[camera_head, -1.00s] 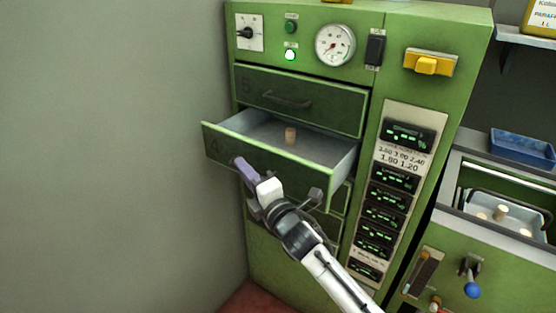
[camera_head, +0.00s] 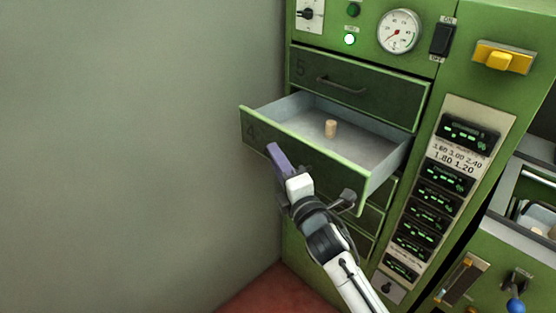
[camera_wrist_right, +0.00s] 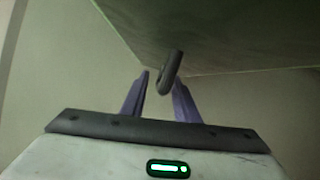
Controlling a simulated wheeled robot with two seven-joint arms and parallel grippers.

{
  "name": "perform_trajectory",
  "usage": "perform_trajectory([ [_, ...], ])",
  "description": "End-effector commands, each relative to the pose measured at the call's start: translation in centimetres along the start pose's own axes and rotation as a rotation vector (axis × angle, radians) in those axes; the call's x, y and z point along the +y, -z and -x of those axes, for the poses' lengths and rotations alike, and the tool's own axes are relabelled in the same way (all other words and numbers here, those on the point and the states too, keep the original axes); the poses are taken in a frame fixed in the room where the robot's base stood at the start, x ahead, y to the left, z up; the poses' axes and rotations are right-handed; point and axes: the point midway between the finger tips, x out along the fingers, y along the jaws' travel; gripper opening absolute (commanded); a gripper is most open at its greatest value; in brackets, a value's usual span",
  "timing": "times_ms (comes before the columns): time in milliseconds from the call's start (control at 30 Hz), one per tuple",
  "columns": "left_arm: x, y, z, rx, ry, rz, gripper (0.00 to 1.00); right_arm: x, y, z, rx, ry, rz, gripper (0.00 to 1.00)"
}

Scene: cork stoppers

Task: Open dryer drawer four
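Drawer four (camera_head: 300,158) of the green dryer stands pulled out, with a "4" on its front. A small cork (camera_head: 331,129) stands upright inside it. My right gripper (camera_head: 277,155) is at the drawer's front, below its top edge. In the right wrist view, its two purple fingers (camera_wrist_right: 160,92) are apart, with the dark end of the drawer's handle (camera_wrist_right: 170,70) between their tips. A gap shows at the left finger; I cannot tell whether the right finger touches the handle. My left gripper is not in view.
Drawer five (camera_head: 355,85) above is shut. Lower drawers (camera_head: 368,218) are partly behind my right arm. A panel of displays (camera_head: 435,190) is to the right, a gauge (camera_head: 398,31) above. The grey wall (camera_head: 120,150) is left of the dryer.

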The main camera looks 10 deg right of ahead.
Motion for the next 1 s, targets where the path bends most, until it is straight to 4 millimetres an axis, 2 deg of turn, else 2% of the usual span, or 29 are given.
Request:
perform_trajectory([
  [300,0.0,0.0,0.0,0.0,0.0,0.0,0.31,-0.1,0.0,0.7,0.0,0.002,0.001,0.28],
  [367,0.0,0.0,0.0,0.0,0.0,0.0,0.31,-0.1,0.0,1.4,0.0,0.001,0.002,0.28],
  [733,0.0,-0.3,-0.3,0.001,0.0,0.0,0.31,-0.2,0.0,8.4,0.001,0.003,0.001,0.28],
  [900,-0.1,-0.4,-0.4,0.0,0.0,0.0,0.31,-0.1,0.0,10.0,0.0,0.002,0.0,0.28],
  [1000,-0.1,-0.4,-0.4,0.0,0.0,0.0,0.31,0.0,0.0,10.3,0.0,0.0,0.0,0.28],
])
